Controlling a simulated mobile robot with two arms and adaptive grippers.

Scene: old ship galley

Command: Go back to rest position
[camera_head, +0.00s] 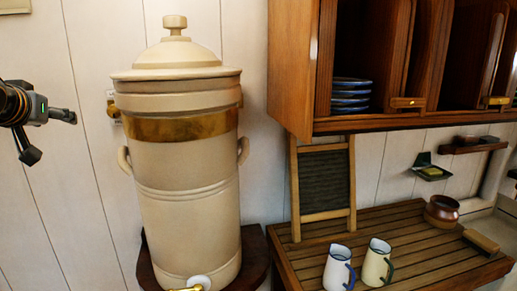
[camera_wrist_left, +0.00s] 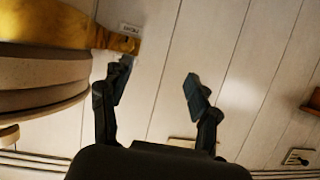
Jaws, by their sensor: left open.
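My left gripper (camera_head: 52,133) comes in at the left edge of the head view, in the air to the left of the large cream urn (camera_head: 180,180). In the left wrist view the gripper's two fingers (camera_wrist_left: 157,88) stand wide apart with nothing between them, and the pale plank wall lies behind them. The urn's side and brass band (camera_wrist_left: 95,38) show at the left of the left wrist view, apart from the fingers. My right gripper is in neither view.
A slatted wooden counter (camera_head: 400,243) holds a white mug with a blue handle (camera_head: 338,268), a cream mug (camera_head: 376,263), a brown pot (camera_head: 441,211) and a brush (camera_head: 481,241). A washboard (camera_head: 323,183) leans behind. A wooden cabinet (camera_head: 290,65) with blue plates (camera_head: 350,95) hangs above.

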